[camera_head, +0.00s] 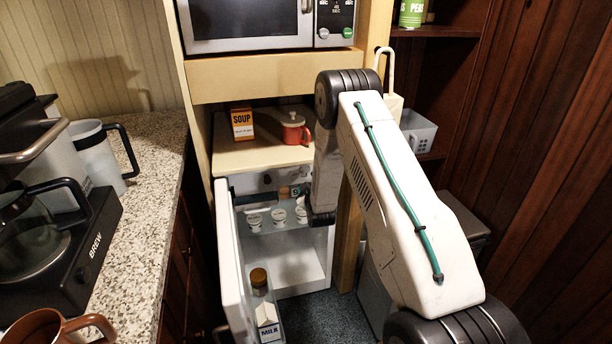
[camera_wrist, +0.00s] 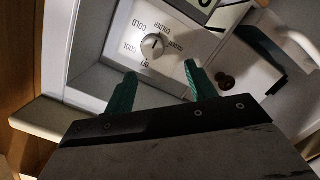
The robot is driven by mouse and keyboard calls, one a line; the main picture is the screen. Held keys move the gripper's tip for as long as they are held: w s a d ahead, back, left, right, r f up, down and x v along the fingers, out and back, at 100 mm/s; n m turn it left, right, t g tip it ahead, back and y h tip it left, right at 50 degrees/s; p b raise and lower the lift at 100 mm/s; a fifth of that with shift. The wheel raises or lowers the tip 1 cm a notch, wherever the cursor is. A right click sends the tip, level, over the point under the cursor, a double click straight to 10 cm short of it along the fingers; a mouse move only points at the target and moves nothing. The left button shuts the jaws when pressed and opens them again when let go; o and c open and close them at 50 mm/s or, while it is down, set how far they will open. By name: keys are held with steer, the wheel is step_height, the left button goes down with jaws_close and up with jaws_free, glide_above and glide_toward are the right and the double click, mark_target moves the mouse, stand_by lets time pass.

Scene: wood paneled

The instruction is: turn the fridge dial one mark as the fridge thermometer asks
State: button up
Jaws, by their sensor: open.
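The round pale fridge dial (camera_wrist: 152,46) lies just beyond the fingertips, on a white panel lettered OFF, COOL, COLD and COLDER. Its exact pointer setting is too small to tell. A dark-edged white piece with a black mark (camera_wrist: 205,8), possibly the thermometer, is cut off at the top edge.
Several white-lidded jars (camera_head: 255,219) stand on the fridge shelf. A soup box (camera_head: 242,125) and red mug (camera_head: 294,130) stand above. A granite counter (camera_head: 150,190) runs along the left.

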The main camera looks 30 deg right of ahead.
mark_target(305, 172)
steer(key=shift+n+t+h, duration=0.3)
steer(key=shift+t+h, duration=0.1)
steer(key=shift+t, duration=0.3)
steer(key=x, duration=0.5)
steer(key=d+f+x, duration=0.1)
steer(key=x, duration=0.1)
steer(key=shift+w, duration=0.1)
steer(key=c, duration=1)
